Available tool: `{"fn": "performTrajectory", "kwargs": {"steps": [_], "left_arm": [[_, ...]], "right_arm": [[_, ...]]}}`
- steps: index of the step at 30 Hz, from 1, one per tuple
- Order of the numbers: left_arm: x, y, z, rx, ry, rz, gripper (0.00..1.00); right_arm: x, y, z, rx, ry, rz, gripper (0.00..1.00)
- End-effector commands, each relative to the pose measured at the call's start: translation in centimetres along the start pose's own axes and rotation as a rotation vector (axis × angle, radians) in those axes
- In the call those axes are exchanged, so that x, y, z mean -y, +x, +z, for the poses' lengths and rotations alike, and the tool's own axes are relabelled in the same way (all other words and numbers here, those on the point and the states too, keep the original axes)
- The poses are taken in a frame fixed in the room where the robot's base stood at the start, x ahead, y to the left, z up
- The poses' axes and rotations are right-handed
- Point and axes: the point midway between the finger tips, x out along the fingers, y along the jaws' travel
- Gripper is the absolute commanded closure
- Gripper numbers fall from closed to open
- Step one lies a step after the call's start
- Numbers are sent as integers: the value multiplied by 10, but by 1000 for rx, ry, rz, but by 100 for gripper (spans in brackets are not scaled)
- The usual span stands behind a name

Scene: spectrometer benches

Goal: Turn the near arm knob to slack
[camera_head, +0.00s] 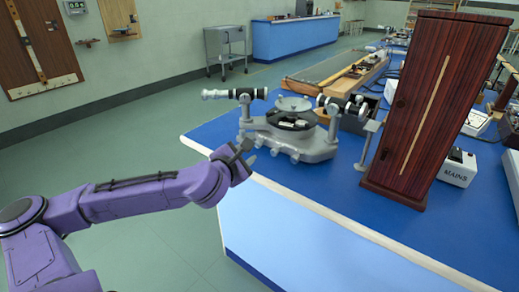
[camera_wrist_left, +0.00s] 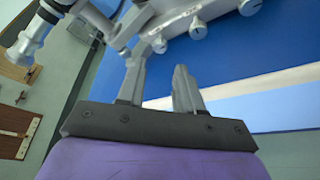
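The grey spectrometer (camera_head: 300,140) stands on the blue bench near its left corner, with a round table on top and a telescope tube (camera_head: 222,94) pointing left. Several small knobs stick out from its base; one knob (camera_wrist_left: 159,45) shows in the left wrist view just beyond the fingertips, and another knob (camera_wrist_left: 198,28) is right of it. Which one is the near arm knob I cannot tell. My left gripper (camera_head: 243,155) is at the near left side of the base. In the left wrist view its fingers (camera_wrist_left: 160,72) are apart with nothing visibly between them. My right gripper is out of view.
A tall dark wooden box (camera_head: 430,110) stands right of the spectrometer, beside a white mains box (camera_head: 457,168). The blue bench (camera_head: 340,195) is bare in front of the spectrometer. Its pale edge runs below my left gripper.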

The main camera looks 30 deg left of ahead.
Motion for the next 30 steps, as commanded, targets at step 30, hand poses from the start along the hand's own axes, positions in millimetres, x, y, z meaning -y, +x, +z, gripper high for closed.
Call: {"fn": "performTrajectory", "kwargs": {"steps": [30], "left_arm": [[2,86,0,-1,3,-4,100]], "right_arm": [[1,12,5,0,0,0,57]]}}
